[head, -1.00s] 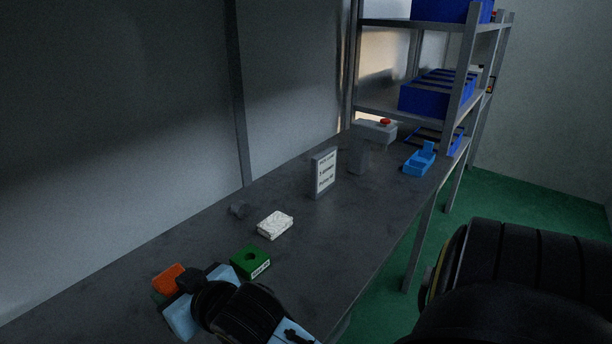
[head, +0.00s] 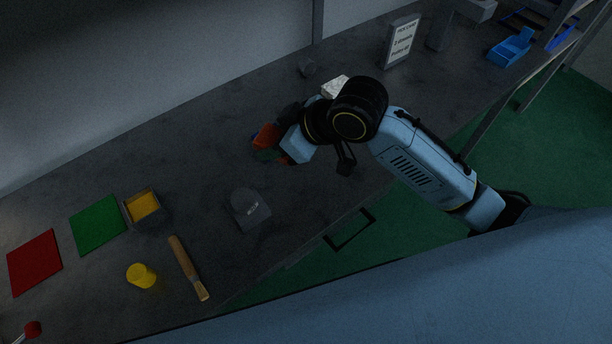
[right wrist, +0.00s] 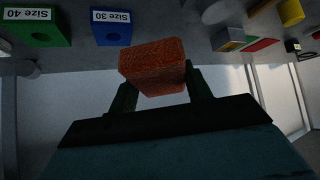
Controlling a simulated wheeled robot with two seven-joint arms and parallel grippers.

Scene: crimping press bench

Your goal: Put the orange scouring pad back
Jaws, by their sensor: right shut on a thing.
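The orange scouring pad (head: 266,135) is a rough-faced block in the jaws of my right gripper (head: 279,146), over the middle of the bench. In the right wrist view the pad (right wrist: 152,66) sits between the two dark fingers of the right gripper (right wrist: 163,92), which are shut on it. Its wide face is clear there. In the head view the gripper and wrist partly cover it, and its exact height above the bench is hard to tell. My left gripper is not in view.
On the bench (head: 95,165) to the left lie a red mat (head: 35,263), a green mat (head: 98,224), a grey box with yellow inside (head: 143,206), a yellow cylinder (head: 141,275), a brush (head: 186,265) and a grey object (head: 250,209). A white block (head: 334,86) and sign (head: 401,41) stand right.

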